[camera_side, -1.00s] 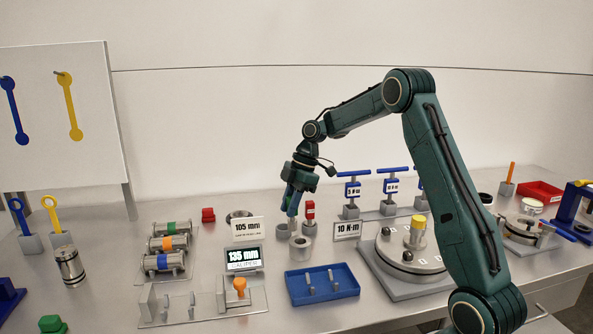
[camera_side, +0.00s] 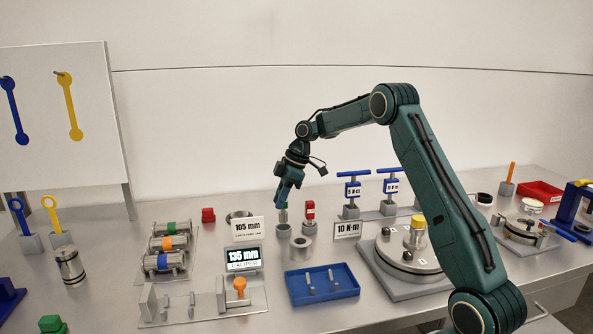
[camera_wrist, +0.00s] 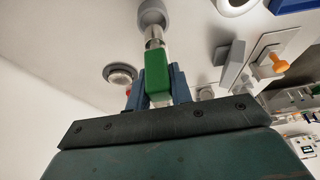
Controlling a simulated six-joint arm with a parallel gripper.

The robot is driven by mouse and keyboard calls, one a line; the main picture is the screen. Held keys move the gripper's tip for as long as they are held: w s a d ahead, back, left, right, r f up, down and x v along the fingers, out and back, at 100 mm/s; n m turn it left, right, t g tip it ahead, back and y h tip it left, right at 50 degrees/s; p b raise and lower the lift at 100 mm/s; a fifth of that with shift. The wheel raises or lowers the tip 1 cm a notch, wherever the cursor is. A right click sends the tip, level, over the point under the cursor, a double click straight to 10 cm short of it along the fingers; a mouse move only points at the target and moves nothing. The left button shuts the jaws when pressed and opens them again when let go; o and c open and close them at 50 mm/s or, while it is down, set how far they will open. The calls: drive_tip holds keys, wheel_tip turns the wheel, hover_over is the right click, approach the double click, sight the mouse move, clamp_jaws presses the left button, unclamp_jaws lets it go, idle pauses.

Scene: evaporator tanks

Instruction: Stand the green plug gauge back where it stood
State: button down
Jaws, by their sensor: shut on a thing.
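My gripper (camera_side: 284,203) is shut on the green plug gauge (camera_wrist: 156,74), holding it by its green handle. In the side view, a bit of the green gauge (camera_side: 283,215) shows below the fingertips, directly over a grey round holder (camera_side: 283,231). In the wrist view, the gauge's bright metal end (camera_wrist: 153,38) points at the grey holder (camera_wrist: 151,12). I cannot tell whether the metal end is inside the holder's hole or just above it. The gauge looks about upright.
A red gauge (camera_side: 310,209) stands in its own holder just right. A grey metal ring (camera_side: 300,248) sits close in front. The 105 mm sign (camera_side: 248,229) is to the left, the blue tray (camera_side: 322,284) in front, and blue T-handled tools (camera_side: 353,190) stand behind right.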

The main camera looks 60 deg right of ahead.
drive_tip(key=shift+f, duration=1.75)
drive_tip(key=c, duration=1.2)
unclamp_jaws()
drive_tip(key=shift+o, duration=0.2)
drive_tip(key=shift+r, duration=0.1)
drive_tip(key=v, duration=1.3)
drive_tip(key=shift+r, duration=0.25)
drive_tip(key=shift+s+d, duration=0.1)
drive_tip(key=shift+s, duration=0.05)
